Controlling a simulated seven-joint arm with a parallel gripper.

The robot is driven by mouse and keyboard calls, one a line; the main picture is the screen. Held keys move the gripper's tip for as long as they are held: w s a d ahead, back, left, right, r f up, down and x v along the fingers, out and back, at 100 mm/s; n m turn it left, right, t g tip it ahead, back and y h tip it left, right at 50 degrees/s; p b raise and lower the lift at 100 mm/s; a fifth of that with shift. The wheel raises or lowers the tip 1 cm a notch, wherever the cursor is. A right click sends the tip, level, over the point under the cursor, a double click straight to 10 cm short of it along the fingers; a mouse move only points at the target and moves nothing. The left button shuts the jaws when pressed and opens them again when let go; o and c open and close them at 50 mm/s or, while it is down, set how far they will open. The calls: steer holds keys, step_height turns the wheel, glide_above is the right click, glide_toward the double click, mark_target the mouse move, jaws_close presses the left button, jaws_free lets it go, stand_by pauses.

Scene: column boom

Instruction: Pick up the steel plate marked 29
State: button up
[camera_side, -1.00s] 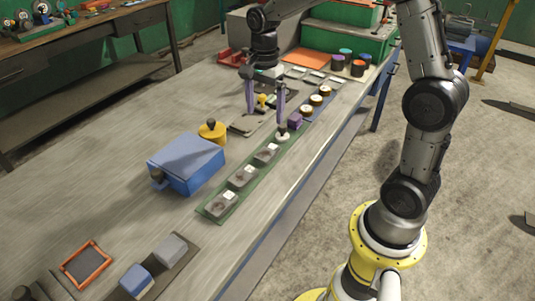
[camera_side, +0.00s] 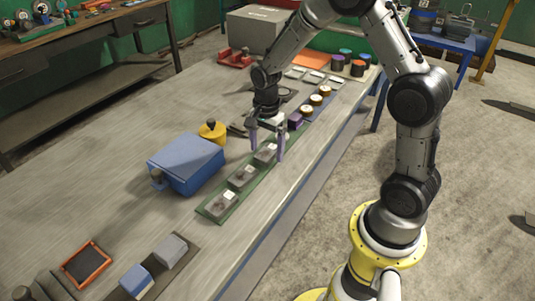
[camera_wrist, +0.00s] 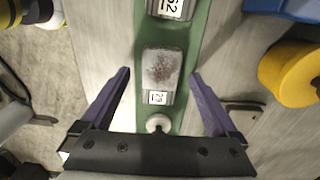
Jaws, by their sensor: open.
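The steel plate marked 29 (camera_wrist: 161,68) is a grey, worn, rounded block with a white label. It lies on a green strip (camera_wrist: 192,35) between my fingers in the wrist view. In the side view this plate (camera_side: 265,154) is the farthest of the plates on the green strip (camera_side: 211,212). My gripper (camera_side: 267,148) is open, with its purple fingers on either side of this plate, apart from it in the wrist view (camera_wrist: 160,75). Their exact height over the strip is hard to tell.
Another plate (camera_wrist: 172,8), its label partly cut off, lies farther along the strip. A yellow pot (camera_side: 212,131) and a blue box (camera_side: 187,163) stand to the left. Bare bench lies left of them.

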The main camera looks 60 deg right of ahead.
steer(key=shift+f, duration=0.3)
jaws_close()
stand_by(0.3)
steer(key=shift+r, duration=0.1)
